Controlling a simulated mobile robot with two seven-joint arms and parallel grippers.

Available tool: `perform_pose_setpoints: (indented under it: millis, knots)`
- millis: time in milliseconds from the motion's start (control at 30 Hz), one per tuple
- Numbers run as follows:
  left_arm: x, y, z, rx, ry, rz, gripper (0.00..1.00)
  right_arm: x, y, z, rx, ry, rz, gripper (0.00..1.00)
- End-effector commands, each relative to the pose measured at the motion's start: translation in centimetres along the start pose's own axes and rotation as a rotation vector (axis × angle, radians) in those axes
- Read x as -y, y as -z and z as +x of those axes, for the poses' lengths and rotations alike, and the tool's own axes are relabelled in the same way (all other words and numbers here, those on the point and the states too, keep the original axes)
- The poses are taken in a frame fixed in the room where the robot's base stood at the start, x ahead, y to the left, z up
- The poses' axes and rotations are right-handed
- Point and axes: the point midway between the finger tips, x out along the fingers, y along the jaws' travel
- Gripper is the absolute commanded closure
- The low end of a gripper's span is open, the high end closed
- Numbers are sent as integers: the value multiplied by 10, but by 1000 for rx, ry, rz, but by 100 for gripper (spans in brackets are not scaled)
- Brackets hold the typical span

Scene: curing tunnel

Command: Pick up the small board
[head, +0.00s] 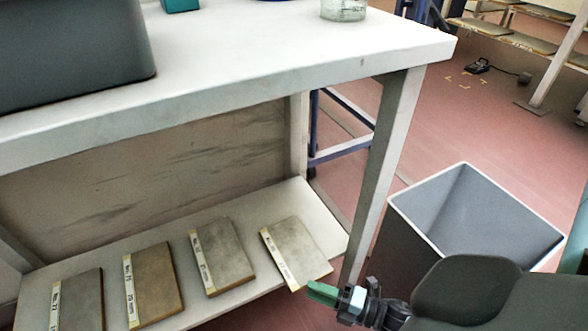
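Several flat grey boards with pale labelled edge strips lie in a row on the table's lower shelf (322,228). From right to left these are a first board (298,250), a second board (223,256), a third board (155,284) and a fourth board (82,302), partly cut off by the frame. I cannot tell for sure which one is the small board. The first board's near corner reaches the shelf's front edge. My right gripper (322,293), with a green fingertip, is just in front of that corner. Its finger gap cannot be made out. My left gripper is out of view.
The white tabletop (300,45) overhangs the shelf, with a dark grey bin (70,50) and a glass jar (343,9) on it. A table leg (385,160) stands at the shelf's right end. An open grey crate (475,215) stands right of it. The red floor beyond is mostly clear.

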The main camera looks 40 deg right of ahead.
Motion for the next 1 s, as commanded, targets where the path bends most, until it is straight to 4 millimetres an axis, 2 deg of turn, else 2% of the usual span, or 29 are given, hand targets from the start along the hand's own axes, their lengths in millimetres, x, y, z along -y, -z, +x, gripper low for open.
perform_pose_setpoints:
  millis: [133, 433, 733, 767, 1000]
  knots:
    - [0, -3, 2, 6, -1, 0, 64, 0, 2, 8, 0, -3, 1, 64]
    - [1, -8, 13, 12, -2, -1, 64, 1, 7, 46, 0, -1, 0, 64]
    - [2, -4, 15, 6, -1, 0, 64, 0, 7, 52, 0, 0, 1, 64]
    - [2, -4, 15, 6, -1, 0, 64, 0, 7, 52, 0, 0, 1, 65]
    - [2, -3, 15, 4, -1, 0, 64, 0, 7, 51, 0, 0, 1, 96]
